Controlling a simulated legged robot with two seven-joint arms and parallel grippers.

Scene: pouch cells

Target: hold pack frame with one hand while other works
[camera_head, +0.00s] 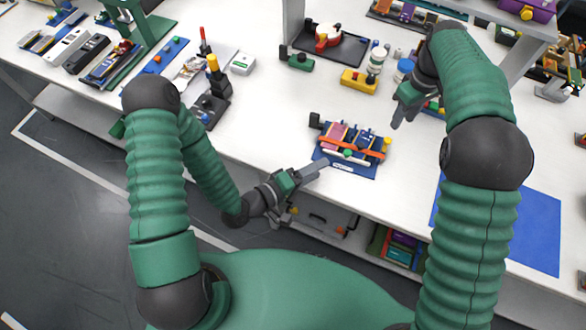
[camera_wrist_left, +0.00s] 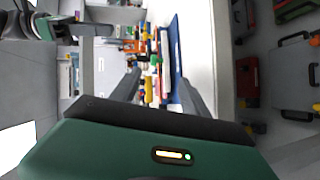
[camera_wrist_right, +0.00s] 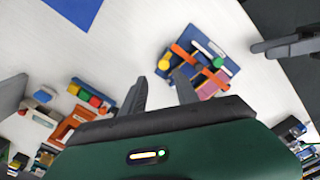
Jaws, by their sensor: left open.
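The pack frame is a blue base (camera_head: 364,171) with pink pieces, orange bars, a white bar and yellow and green knobs. It lies flat near the table's front edge in the head view. My left gripper (camera_head: 322,168) is open at its front left corner; whether it touches is unclear. In the left wrist view the frame (camera_wrist_left: 176,48) shows beyond the spread fingers. My right gripper (camera_head: 398,121) is raised to the right of the frame. Its fingers (camera_wrist_right: 163,90) are apart and empty, and the frame (camera_wrist_right: 209,43) lies beyond them in the right wrist view.
A blue mat (camera_head: 535,225) lies at the table's right. A yellow block (camera_head: 359,81), a white jar (camera_head: 376,62) and a dark tray (camera_head: 345,48) stand behind the frame. A black-and-yellow tool (camera_head: 215,88) stands at the left. White table is clear left of the frame.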

